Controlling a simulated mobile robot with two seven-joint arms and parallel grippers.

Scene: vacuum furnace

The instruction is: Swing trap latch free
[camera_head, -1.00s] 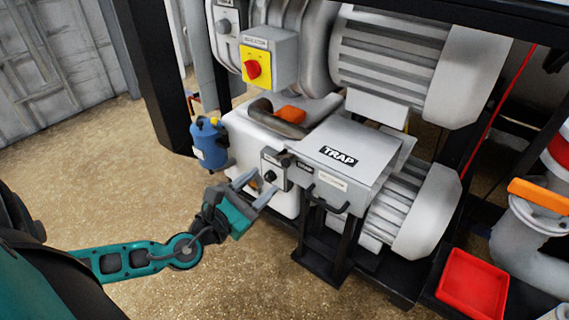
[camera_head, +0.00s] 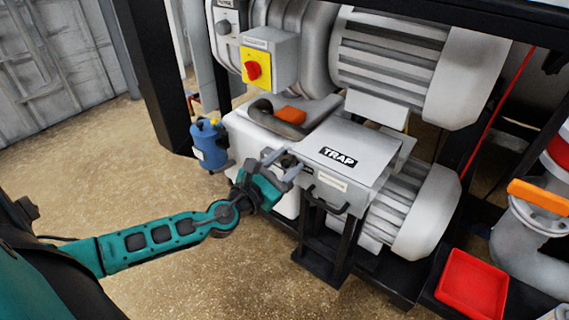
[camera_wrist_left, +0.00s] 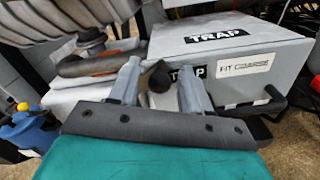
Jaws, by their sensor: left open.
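The grey box labelled TRAP (camera_head: 359,145) stands in front of the pump and also shows in the left wrist view (camera_wrist_left: 228,53). A dark round knob (camera_wrist_left: 159,79), which looks like the latch, sits at the box's left front corner. My left gripper (camera_head: 281,164) is open at this corner. In the left wrist view, its fingers (camera_wrist_left: 156,84) point at the box, one on each side of the knob. I cannot tell whether they touch it. The gripper hides the latch's lower part. My right gripper is out of view.
A black handle (camera_head: 326,202) juts from the box's front. A blue canister (camera_head: 209,146) stands left of the pump, below a yellow switch box with a red knob (camera_head: 252,70). A red tray (camera_head: 472,285) lies at lower right. The floor at left is clear.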

